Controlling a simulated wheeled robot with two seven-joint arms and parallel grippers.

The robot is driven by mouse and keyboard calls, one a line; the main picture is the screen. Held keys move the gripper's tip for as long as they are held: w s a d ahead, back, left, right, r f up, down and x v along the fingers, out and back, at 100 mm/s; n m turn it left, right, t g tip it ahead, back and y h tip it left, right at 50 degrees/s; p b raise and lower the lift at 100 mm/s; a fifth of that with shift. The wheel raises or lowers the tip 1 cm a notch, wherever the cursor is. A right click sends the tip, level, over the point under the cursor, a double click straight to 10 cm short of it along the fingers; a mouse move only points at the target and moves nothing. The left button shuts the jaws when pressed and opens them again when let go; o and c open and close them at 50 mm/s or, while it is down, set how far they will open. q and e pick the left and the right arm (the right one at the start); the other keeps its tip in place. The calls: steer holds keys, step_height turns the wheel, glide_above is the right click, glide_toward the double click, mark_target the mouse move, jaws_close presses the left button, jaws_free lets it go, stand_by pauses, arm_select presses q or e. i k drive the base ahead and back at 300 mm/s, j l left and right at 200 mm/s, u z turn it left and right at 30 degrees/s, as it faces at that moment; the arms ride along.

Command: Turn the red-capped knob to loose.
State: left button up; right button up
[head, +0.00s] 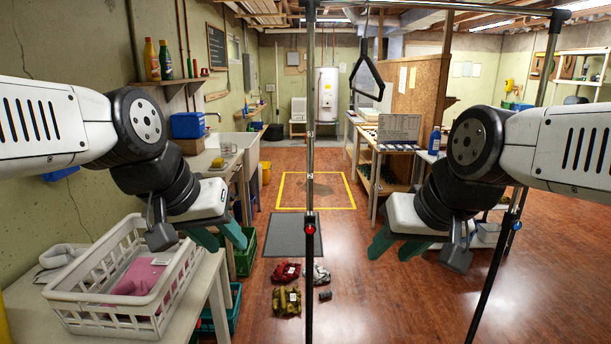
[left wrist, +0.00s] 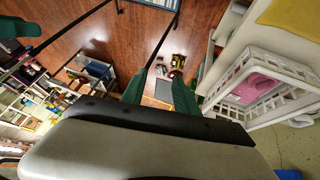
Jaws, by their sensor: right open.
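The red-capped knob (head: 310,229) is a small red-tipped knob on a thin upright metal post (head: 309,150) in the middle of the head view. My left gripper (head: 223,246) is to its left, with its green fingers apart and nothing between them. These fingers also show in the left wrist view (left wrist: 165,82), where I cannot make out the knob. My right gripper (head: 389,256) is to the right of the knob, open and empty. Neither gripper touches the knob or the post.
A second post (head: 497,250) with a blue-capped knob (head: 516,225) stands at the right. A black triangular handle (head: 367,78) hangs above. A white basket (head: 125,290) with pink cloth sits on the left table. Red and yellow bundles (head: 287,301) lie on the floor.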

mark_target(309, 228)
steer(key=z, duration=0.9)
steer(key=u, duration=0.85)
steer(key=k, duration=0.4)
steer(key=l+u, duration=0.05)
steer(key=l, duration=0.05)
